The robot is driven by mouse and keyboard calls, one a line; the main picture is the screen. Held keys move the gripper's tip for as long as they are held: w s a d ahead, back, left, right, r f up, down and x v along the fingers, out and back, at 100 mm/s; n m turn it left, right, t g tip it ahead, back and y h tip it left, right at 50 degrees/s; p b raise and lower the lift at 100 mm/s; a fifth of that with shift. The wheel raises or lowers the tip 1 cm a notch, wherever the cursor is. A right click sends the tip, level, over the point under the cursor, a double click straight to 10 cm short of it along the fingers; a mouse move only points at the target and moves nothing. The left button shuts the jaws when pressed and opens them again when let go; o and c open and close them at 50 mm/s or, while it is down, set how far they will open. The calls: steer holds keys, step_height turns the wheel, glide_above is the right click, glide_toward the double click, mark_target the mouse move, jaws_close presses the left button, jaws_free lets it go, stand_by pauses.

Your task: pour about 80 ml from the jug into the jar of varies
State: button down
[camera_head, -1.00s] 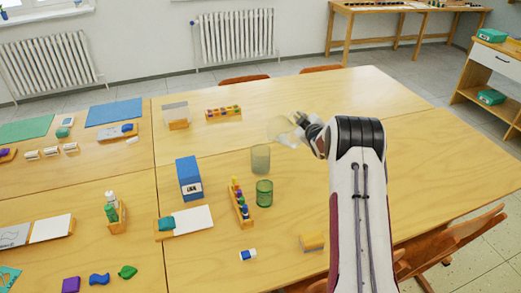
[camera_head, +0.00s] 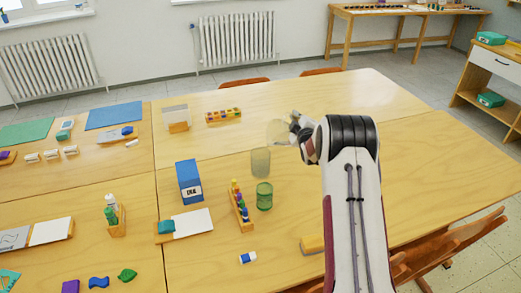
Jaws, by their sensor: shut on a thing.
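My gripper (camera_head: 292,129) is shut on a clear, see-through jug (camera_head: 277,132), held above the table just behind and right of a greyish glass container (camera_head: 261,163). The jug looks tilted, but its outline is faint; its contents cannot be made out. The greyish container stands upright. A green glass container (camera_head: 264,197) stands upright just in front of it. I cannot tell from the picture which of the two is the jar. My arm partly hides the gripper's fingers.
A blue box (camera_head: 189,181) and a wooden rack of coloured pieces (camera_head: 240,207) stand left of the glass containers. A yellow-orange block (camera_head: 312,244) lies near my arm, and a small blue-and-white eraser (camera_head: 248,258) lies in front. The table (camera_head: 350,95) is clear at the back right.

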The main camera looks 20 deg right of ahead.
mark_target(290, 114)
steer(key=shift+a+r, duration=0.1)
steer(key=shift+a, duration=0.05)
steer(key=shift+a+r+n+b, duration=0.35)
steer(key=shift+a+n+b, duration=0.05)
steer(key=shift+n, duration=0.1)
steer(key=shift+s+a+r+n+t+h+b, duration=0.15)
steer(key=shift+a+r+n+t+h+b, duration=0.2)
steer(key=shift+b, duration=0.9)
stand_by(0.4)
steer(key=shift+a+r+b, duration=0.25)
steer(key=shift+a+b, duration=0.2)
steer(key=shift+b, duration=0.15)
stand_by(0.4)
steer(key=shift+d+f+m, duration=0.35)
steer(key=shift+d+f, duration=0.05)
steer(key=shift+d, duration=0.2)
steer(key=shift+d+f+m, duration=0.3)
steer(key=shift+d+f, duration=0.1)
steer(key=shift+d, duration=0.2)
steer(key=shift+d+f+m+g+y, duration=0.25)
steer(key=shift+d+m+g+y, duration=0.2)
steer(key=shift+m, duration=0.05)
steer(key=shift+d, duration=0.15)
